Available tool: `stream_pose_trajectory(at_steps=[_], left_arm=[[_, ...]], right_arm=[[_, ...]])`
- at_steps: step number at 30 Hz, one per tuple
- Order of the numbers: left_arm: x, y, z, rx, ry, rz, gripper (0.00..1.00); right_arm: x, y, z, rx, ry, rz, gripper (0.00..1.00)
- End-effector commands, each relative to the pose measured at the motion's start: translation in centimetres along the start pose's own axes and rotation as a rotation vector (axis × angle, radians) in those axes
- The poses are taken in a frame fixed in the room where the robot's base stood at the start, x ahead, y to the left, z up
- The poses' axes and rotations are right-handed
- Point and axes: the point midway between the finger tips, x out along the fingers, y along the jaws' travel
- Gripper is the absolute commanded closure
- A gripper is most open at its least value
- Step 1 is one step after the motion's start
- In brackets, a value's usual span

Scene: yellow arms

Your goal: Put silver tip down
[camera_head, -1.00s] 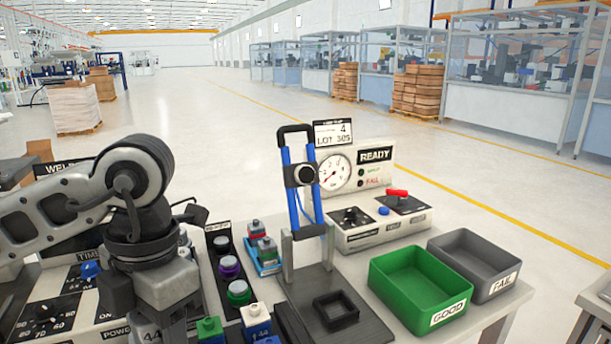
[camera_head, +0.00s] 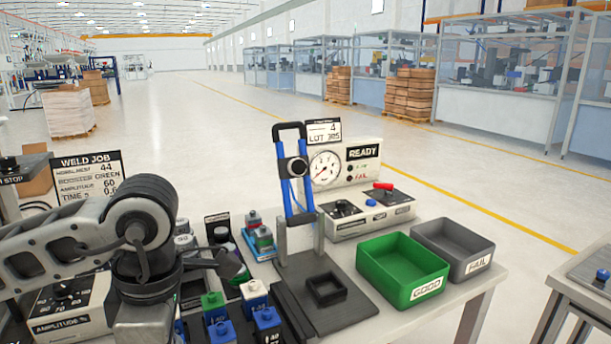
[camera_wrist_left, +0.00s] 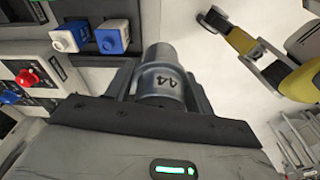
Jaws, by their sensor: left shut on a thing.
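The silver tip (camera_wrist_left: 160,72) is a grey metal cylinder marked 44. In the left wrist view my left gripper (camera_wrist_left: 165,90) is shut on it, with a dark finger on each side. In the head view my left arm comes in from the left, over the table's left part. Dark finger parts show there beside the wrist, but I cannot make out the tip between them.
Blue and green-topped blocks, a blue-topped one (camera_head: 267,318) among them, stand near the front. The press (camera_head: 296,200) has a black square nest (camera_head: 327,290) on its base. A green GOOD bin (camera_head: 400,268) and grey FAIL bin (camera_head: 455,240) stand to the right.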

Motion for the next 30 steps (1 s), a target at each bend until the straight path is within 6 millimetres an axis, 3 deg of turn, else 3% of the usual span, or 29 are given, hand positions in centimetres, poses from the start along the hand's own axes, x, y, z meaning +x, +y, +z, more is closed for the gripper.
stream_pose_trajectory(at_steps=[18, 24, 30], left_arm=[[5.9, 1.9, 0.1, 1.457, -0.001, 0.178, 0.82], [6.8, 2.2, 0.1, 1.721, 0.000, 0.212, 0.82], [7.1, 2.2, 0.1, 1.808, -0.001, 0.221, 0.82]], right_arm=[[-0.3, -0.1, 0.8, 0.002, -0.017, -0.002, 0.36], [-0.3, -0.1, 0.8, -0.001, -0.017, -0.002, 0.36], [-0.2, 0.0, 0.5, -0.003, -0.011, -0.001, 0.36]])
